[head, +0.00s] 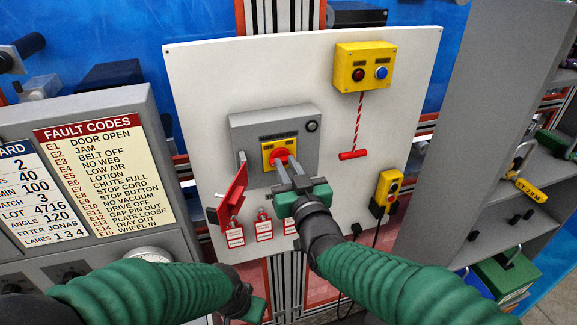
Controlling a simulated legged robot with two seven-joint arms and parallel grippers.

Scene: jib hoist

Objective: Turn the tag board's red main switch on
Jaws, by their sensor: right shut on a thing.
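The white tag board (215,90) stands upright in front of me. A grey switch box (247,127) is mounted on it, with a yellow plate and the red main switch (281,153) at its middle. My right gripper (283,164) is at the switch, shut on its red handle, and its fingers hide part of it. A dark round lamp (312,126) sits at the box's upper right. A red hasp-like piece (233,192) hangs at the box's left. My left gripper (257,308) is low at the bottom edge, partly hidden by my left arm; its jaws cannot be made out.
Red padlocks with tags (235,235) hang below the switch box. A yellow button box (364,67) with a red pull handle (353,155) and a yellow pendant (388,187) are to the right. A fault codes panel (103,170) stands left; grey shelves (520,200) stand right.

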